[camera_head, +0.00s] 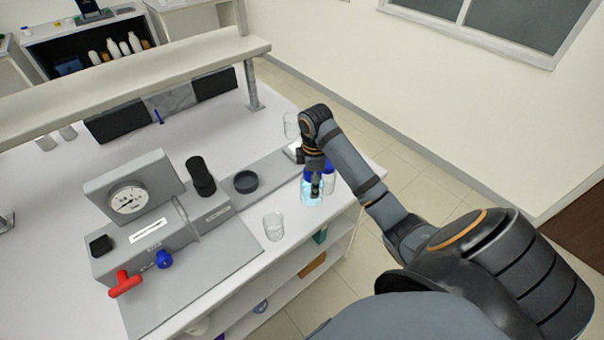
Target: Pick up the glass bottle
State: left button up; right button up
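A glass bottle (310,192) with pale blue liquid and a blue cap stands near the right end of the white bench. A second blue-capped bottle (328,178) is close behind it, partly hidden. My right gripper (316,184) points down at the glass bottle, with its dark fingers overlapping the bottle's upper part in the picture. I cannot tell whether the fingers are closed on it or only beside it. My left gripper is not in view.
An empty glass beaker (273,226) stands left of the bottle. The grey membrane rig with a gauge (130,199), red handle (125,284) and blue knob (164,259) fills the bench's middle. Another clear glass vessel (291,125) stands behind my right arm. A raised shelf (130,85) spans the back.

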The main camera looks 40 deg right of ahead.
pick_arm(q)
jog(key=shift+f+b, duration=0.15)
jog(key=shift+b, duration=0.95)
pick_arm(e)
jog(key=s+d+r, duration=0.2)
jog(key=s+r, duration=0.2)
jog(key=s, duration=0.5)
jog(key=shift+d+r, duration=0.15)
jog(key=shift+d, duration=0.1)
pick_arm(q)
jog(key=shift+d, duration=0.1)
